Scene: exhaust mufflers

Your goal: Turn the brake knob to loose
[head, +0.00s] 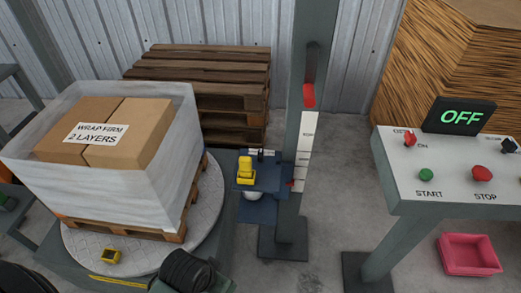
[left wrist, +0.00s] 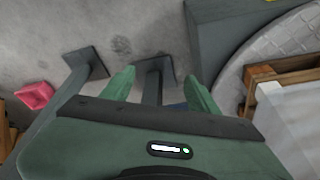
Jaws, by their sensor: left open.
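A yellow knob (head: 246,172) stands upright on a blue carriage (head: 262,183) mounted on the grey mast (head: 291,210). A small label behind the knob is too small to read, so I cannot tell its setting or whether it is the brake knob. In the left wrist view my left gripper (left wrist: 160,88) is open, its two green fingers apart with nothing between them. The mast's foot (left wrist: 155,72) shows beyond the fingers, and a bit of blue shows low between them. I do not see my left gripper clearly in the head view. My right gripper is not in view.
A wrapped pallet load (head: 110,190) sits on a round turntable (head: 215,225) left of the carriage. A control panel (head: 450,185) reading OFF, with START and STOP buttons, stands right. A pink bin (head: 468,253) lies below it. Wooden pallets (head: 215,65) are stacked behind.

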